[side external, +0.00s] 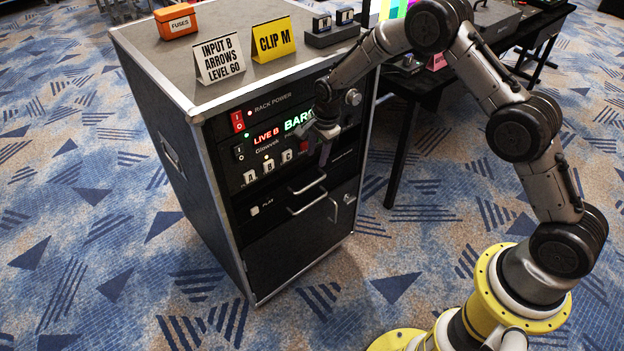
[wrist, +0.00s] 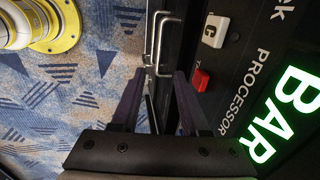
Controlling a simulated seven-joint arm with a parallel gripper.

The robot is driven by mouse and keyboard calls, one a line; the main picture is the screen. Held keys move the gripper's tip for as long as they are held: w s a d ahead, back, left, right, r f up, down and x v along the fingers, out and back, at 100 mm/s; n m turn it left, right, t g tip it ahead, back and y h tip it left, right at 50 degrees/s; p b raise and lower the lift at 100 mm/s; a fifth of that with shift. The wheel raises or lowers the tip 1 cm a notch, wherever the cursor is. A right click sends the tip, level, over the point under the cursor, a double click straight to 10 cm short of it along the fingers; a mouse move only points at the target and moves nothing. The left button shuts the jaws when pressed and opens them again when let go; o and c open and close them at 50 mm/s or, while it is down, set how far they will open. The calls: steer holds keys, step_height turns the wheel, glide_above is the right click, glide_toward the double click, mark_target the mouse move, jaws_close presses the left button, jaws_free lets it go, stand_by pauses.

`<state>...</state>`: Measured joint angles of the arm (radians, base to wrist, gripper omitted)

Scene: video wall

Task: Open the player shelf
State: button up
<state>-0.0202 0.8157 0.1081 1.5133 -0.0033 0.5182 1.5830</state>
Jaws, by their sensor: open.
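The player shelf (side external: 275,207) is the dark front with a white PLAY button, below the processor panel in the equipment rack. It looks closed, flush with the rack front. Silver bar handles (side external: 307,184) stand out at and just above this level; they also show in the wrist view (wrist: 164,45) beyond the fingertips. Which handle belongs to the shelf is hard to tell. My gripper (side external: 322,148) is open and empty in front of the processor panel, above the handles and apart from them. In the wrist view its two dark fingers (wrist: 154,85) are spread.
The processor panel (side external: 282,155) carries buttons A, B, C and a red button (wrist: 201,79) close to my fingers. A lower door (side external: 295,240) lies below. A black table (side external: 425,85) stands right of the rack. Carpet (side external: 110,250) in front and left is clear.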

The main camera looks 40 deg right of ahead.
mark_target(311, 184)
steer(key=f, duration=0.4)
steer(key=w+f, duration=0.1)
steer(key=f, duration=0.3)
steer(key=w+f, duration=0.1)
steer(key=f, duration=0.3)
steer(key=shift+w, duration=0.1)
jaws_close()
steer(key=shift+r, duration=0.1)
stand_by(0.9)
